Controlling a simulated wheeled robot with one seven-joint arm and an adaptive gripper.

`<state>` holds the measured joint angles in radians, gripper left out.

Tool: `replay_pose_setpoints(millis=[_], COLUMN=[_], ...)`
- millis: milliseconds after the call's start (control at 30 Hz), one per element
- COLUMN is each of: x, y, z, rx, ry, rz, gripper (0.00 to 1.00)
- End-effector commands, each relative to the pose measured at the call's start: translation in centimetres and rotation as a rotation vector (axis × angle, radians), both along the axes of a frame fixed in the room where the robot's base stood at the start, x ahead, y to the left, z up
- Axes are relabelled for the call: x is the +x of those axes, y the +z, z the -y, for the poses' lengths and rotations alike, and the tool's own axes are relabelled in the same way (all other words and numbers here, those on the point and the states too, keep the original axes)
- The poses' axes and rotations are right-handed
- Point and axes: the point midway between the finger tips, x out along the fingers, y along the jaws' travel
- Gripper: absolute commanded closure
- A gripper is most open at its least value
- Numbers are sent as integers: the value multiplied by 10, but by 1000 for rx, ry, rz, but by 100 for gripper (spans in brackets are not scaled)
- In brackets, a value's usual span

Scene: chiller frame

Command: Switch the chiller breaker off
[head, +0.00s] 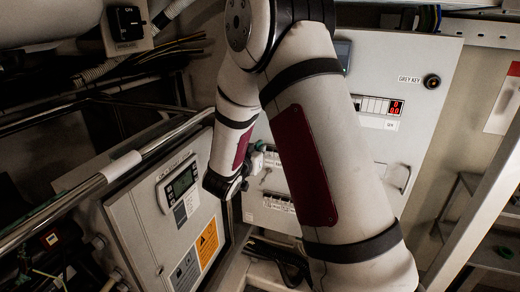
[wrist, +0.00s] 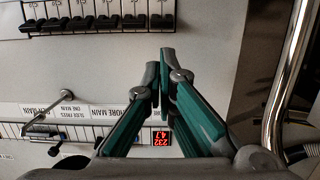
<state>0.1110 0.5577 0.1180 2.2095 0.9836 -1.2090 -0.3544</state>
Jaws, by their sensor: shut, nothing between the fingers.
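In the wrist view, my gripper (wrist: 160,72) is shut and empty, its two green-sided fingers close together in front of a pale panel (wrist: 215,50). A row of black breaker levers (wrist: 98,22) runs along the top left of that view, apart from the fingertips. Its labels appear upside down, and I cannot tell which lever is the chiller breaker. In the head view, breaker rows show on the panel (head: 278,203) beside my arm, which hides part of them.
A chrome rail (wrist: 288,60) runs close on the right. In the head view, a grey cabinet (head: 140,225) stands left, and a black ON switch (head: 126,22) is upper left.

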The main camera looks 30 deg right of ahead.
Motion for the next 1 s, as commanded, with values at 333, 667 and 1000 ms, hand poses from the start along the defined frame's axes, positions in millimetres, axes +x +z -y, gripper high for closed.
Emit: replay_pose_setpoints(millis=[333,667,1000], x=[35,45,47], y=[-11,-14,-14], z=[46,58,58], rx=[0,-1,-3], ry=[-2,0,1], rz=[0,1,3], gripper=[100,100,100])
